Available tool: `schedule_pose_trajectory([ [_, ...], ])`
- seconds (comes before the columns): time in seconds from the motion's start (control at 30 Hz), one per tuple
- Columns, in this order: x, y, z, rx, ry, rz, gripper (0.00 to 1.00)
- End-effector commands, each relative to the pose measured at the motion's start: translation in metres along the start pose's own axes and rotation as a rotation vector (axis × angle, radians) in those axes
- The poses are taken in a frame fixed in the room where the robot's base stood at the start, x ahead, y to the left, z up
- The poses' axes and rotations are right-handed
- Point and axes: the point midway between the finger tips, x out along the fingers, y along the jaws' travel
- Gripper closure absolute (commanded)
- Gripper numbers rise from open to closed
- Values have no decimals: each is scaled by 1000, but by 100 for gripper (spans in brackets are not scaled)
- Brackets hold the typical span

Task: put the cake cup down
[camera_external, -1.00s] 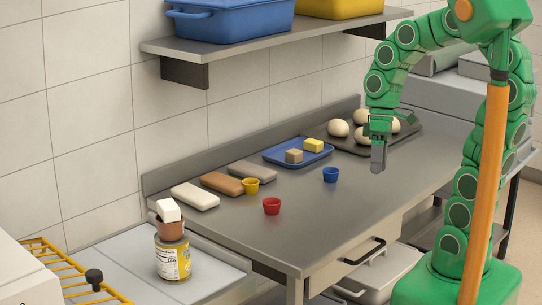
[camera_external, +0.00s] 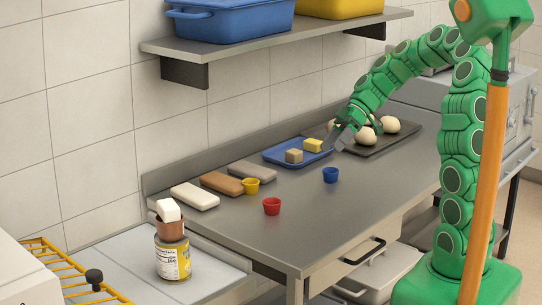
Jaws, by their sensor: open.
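Three small cups stand upright on the steel table: a yellow cup (camera_external: 251,186), a red cup (camera_external: 272,206) and a blue cup (camera_external: 330,175). I cannot tell which is the cake cup. My gripper (camera_external: 335,143) is open, tilted down to the left at the right end of the blue tray (camera_external: 281,162), close to a yellow block (camera_external: 313,145). I see nothing held in it, though its fingertips are small and partly unclear. The blue cup stands apart, in front of my gripper.
A grey-brown block (camera_external: 294,156) lies on the tray. A dark tray (camera_external: 372,151) with pale dough balls (camera_external: 390,124) is behind my gripper. A shelf (camera_external: 280,38) hangs above. The table's front right is clear.

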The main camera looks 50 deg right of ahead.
Motion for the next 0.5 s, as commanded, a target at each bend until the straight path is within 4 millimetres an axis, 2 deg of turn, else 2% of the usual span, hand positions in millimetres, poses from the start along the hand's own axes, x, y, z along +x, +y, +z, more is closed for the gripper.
schedule_pose_trajectory([
  [0.03,-6,17,7,-13,32,15,16],
  [0.27,-30,82,48,-103,159,97,16],
  [0.5,-56,139,108,-175,249,217,16],
])
